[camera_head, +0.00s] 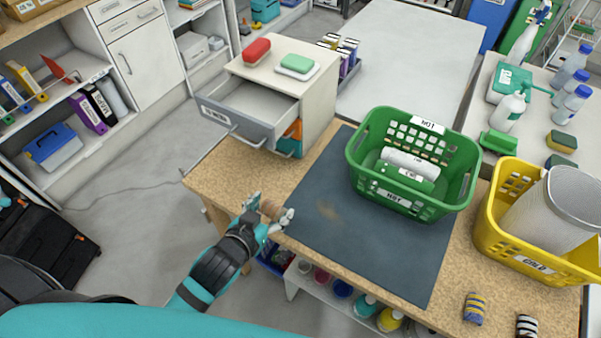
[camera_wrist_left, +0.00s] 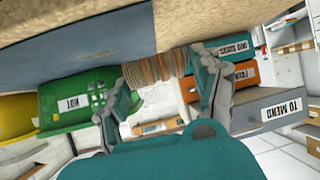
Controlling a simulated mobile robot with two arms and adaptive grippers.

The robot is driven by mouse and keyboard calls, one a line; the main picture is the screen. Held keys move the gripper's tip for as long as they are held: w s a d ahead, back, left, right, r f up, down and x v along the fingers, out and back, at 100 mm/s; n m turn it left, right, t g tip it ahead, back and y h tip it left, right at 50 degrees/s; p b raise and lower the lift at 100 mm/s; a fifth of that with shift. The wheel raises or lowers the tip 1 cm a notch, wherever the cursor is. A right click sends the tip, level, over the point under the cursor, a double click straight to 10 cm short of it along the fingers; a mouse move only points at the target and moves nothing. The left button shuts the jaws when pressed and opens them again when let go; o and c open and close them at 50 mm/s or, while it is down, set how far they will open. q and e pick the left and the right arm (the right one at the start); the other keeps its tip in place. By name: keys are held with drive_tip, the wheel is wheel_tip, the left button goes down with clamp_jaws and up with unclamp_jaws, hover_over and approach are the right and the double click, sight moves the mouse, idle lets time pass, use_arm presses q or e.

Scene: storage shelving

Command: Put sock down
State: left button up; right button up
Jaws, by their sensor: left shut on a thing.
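My left gripper (camera_head: 268,218) is at the front edge of the cork-topped table (camera_head: 228,172), by the near left corner of the dark mat (camera_head: 330,215). It is shut on a brown and tan striped sock (camera_wrist_left: 158,68), which shows between the fingers in the left wrist view (camera_wrist_left: 165,100). In the head view the fingers mostly hide this sock. Two other striped rolls, one yellow and blue (camera_head: 474,308) and one black and white (camera_head: 527,325), lie at the table's front right. My right gripper is not in view.
A green basket (camera_head: 455,203) labelled HOT stands on the mat's far part. A yellow basket (camera_head: 489,232) labelled COLD holds a grey bin (camera_head: 552,215). A small cabinet (camera_head: 318,112) at the back left has its drawer (camera_head: 240,122) open. The mat's near part is clear.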

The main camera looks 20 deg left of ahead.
use_arm(q)
drive_tip(key=p, duration=0.2)
hover_over(283, 179)
drive_tip(key=shift+s+d+f, duration=0.1)
drive_tip(key=shift+s+f, duration=0.1)
drive_tip(key=shift+f, duration=0.35)
drive_tip(key=shift+w+f, duration=0.1)
drive_tip(key=shift+w, duration=0.1)
wheel_tip(283, 179, down, 3)
drive_tip(key=shift+r, duration=0.1)
drive_tip(key=shift+f, duration=0.35)
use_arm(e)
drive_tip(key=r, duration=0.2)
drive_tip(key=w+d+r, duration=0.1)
use_arm(q)
drive_tip(key=shift+f, duration=0.15)
drive_tip(key=o, duration=0.9)
drive_tip(key=shift+o, duration=0.2)
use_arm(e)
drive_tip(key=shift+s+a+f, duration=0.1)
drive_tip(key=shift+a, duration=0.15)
